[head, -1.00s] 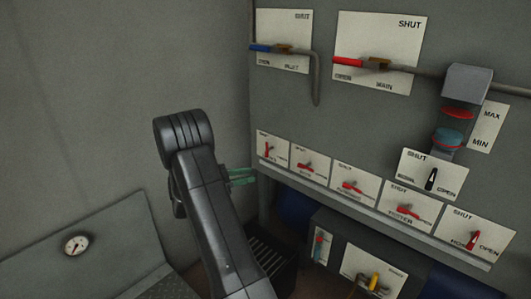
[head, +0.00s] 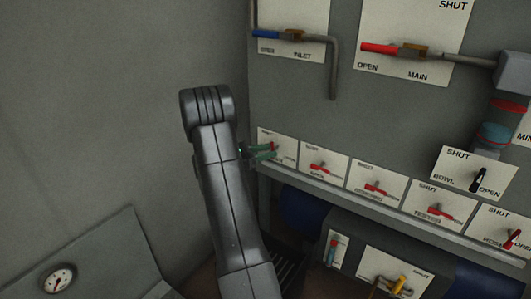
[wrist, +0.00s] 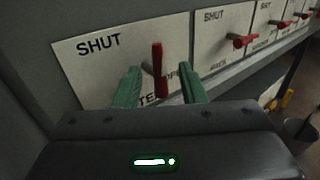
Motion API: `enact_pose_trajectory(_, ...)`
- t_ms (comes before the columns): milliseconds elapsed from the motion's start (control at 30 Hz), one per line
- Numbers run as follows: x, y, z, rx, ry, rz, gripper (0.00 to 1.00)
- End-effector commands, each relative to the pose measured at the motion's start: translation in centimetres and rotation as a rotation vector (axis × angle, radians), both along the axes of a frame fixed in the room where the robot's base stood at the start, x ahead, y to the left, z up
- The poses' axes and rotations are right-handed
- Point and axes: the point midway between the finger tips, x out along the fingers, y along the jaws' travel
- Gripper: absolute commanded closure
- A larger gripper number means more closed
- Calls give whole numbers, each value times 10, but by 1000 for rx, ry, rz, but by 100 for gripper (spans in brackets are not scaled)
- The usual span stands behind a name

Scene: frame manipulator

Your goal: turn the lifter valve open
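The leftmost valve of the lower row has a red handle (wrist: 159,70) on a white plate (wrist: 85,60) marked SHUT. The lower label is partly hidden by my gripper; only letters like "TE" and part of "OPEN" show. The handle stands upright in the wrist view. My gripper (wrist: 160,88) has two green fingers spread apart, one on each side of the handle, with gaps; I cannot tell how deep the handle sits between them. In the head view my gripper (head: 262,152) is in front of this leftmost plate (head: 288,144) and covers part of it.
More red-handled valves (head: 323,168) continue rightward along the ledge (head: 330,193). Above are a blue-handled inlet valve (head: 265,34) and a red-handled main valve (head: 380,48). A bare wall (head: 100,100) and a gauge (head: 58,279) are at left.

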Motion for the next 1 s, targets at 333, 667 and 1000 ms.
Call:
enact_pose_trajectory(333, 0, 0, 0, 0, 0, 0, 100)
enact_pose_trajectory(667, 0, 0, 1, 23, -16, 0, 100)
enact_pose_trajectory(1000, -1, 0, 3, 190, -126, 1, 100)
